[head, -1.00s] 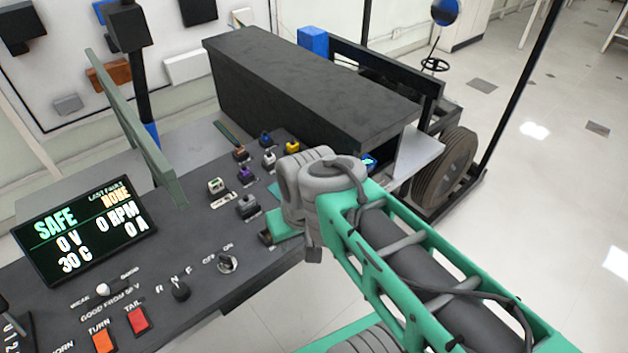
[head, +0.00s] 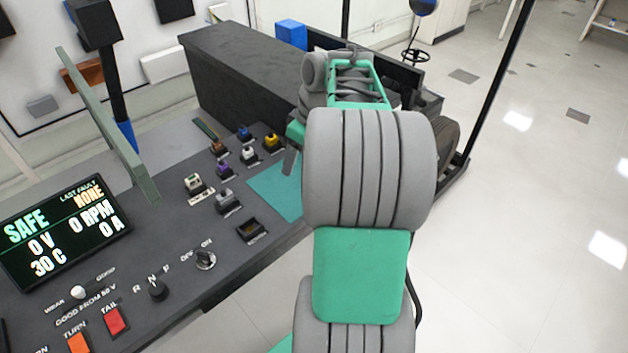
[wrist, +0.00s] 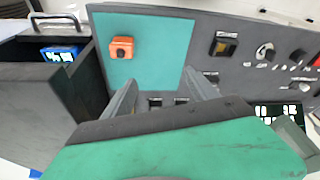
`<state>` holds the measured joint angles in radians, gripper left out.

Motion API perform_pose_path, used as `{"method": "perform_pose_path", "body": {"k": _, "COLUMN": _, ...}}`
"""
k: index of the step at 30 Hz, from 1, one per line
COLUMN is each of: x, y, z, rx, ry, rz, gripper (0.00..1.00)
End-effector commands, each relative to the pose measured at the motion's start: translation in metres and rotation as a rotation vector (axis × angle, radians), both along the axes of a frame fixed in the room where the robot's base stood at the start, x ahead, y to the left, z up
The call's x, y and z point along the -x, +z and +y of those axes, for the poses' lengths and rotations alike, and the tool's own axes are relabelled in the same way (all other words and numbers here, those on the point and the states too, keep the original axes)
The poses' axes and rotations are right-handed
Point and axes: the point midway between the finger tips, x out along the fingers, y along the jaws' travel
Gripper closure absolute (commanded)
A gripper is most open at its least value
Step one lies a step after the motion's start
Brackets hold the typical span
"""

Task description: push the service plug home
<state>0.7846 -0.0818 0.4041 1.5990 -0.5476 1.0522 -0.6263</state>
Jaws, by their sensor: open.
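An orange block with a dark round knob (wrist: 121,47), which looks like the service plug, sits on a teal mat (wrist: 165,45) in the wrist view. In the head view the mat (head: 268,187) shows partly, and my arm hides the block. A dark rectangular socket with a yellowish inside (head: 252,230) is in the panel just nearer than the mat; it also shows in the wrist view (wrist: 223,45). My gripper (wrist: 160,92) is open and empty, its fingers apart over the panel, off to one side of the block. One finger shows over the mat in the head view.
Several small coloured connectors (head: 223,170) stand on the panel left of the mat. A big black box (head: 235,80) rises behind. A lit display (head: 65,225) reads SAFE. Knobs and switches line the near panel. Open floor lies to the right.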

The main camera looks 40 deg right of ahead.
Motion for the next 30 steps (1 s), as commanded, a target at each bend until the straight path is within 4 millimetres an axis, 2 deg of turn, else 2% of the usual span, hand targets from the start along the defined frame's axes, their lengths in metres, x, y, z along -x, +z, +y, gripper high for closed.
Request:
{"method": "perform_pose_path", "body": {"k": 1, "x": 0.007, "y": -0.009, "z": -0.034, "rx": -0.001, "ry": 0.018, "rz": -0.008, "gripper": 0.33}}
{"method": "perform_pose_path", "body": {"k": 3, "x": 0.014, "y": -0.014, "z": -0.061, "rx": 0.004, "ry": 0.056, "rz": -0.018, "gripper": 0.33}}
{"method": "perform_pose_path", "body": {"k": 6, "x": 0.018, "y": -0.021, "z": -0.074, "rx": 0.008, "ry": 0.083, "rz": -0.025, "gripper": 0.33}}
{"method": "perform_pose_path", "body": {"k": 20, "x": -0.003, "y": -0.085, "z": -0.067, "rx": 0.01, "ry": 0.082, "rz": -0.025, "gripper": 0.33}}
{"method": "perform_pose_path", "body": {"k": 27, "x": -0.004, "y": -0.088, "z": -0.067, "rx": 0.013, "ry": 0.081, "rz": -0.027, "gripper": 0.33}}
{"method": "perform_pose_path", "body": {"k": 30, "x": -0.004, "y": -0.088, "z": -0.067, "rx": 0.013, "ry": 0.081, "rz": -0.027, "gripper": 0.41}}
